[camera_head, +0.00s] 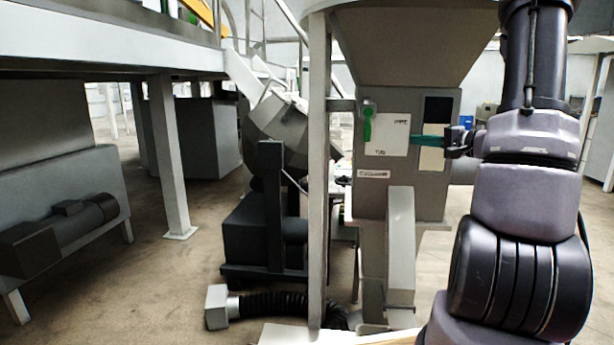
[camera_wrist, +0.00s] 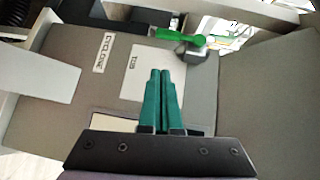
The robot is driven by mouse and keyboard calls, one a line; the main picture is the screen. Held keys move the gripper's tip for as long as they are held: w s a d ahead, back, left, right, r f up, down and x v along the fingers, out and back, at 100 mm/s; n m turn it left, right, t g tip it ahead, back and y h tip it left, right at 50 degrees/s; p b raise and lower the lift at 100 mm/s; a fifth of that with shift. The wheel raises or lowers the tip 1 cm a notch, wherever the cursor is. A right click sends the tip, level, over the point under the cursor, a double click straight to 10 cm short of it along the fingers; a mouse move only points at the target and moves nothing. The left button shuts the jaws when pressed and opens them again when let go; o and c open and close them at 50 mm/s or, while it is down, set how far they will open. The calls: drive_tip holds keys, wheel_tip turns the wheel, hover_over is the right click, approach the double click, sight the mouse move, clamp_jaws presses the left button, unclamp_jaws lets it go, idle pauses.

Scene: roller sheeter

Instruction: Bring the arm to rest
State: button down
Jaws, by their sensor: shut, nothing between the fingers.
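That white panel also shows in the head view (camera_head: 380,132).
A green-handled lever (camera_head: 367,124) sits left of the panel and shows in the wrist view (camera_wrist: 180,40). A grey post (camera_head: 319,180) stands left of the machine. A black hose (camera_head: 275,305) lies on the floor. Open floor (camera_head: 170,275) is at the left.

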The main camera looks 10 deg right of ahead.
drive_tip(key=s+a+r+n+g+y, duration=0.1)
drive_tip(key=s+a+r+n+g, duration=0.2)
drive_tip(key=s+a, duration=0.45)
drive_tip(key=s+a+r+n+g, duration=0.15)
drive_tip(key=s+a+g, duration=0.4)
drive_tip(key=a, duration=0.55)
drive_tip(key=s+r+n+t+h, duration=0.1)
drive_tip(key=s+r+n+h, duration=0.1)
drive_tip(key=s+h, duration=0.5)
drive_tip(key=s, duration=0.5)
drive_tip(key=shift+r+h, duration=0.4)
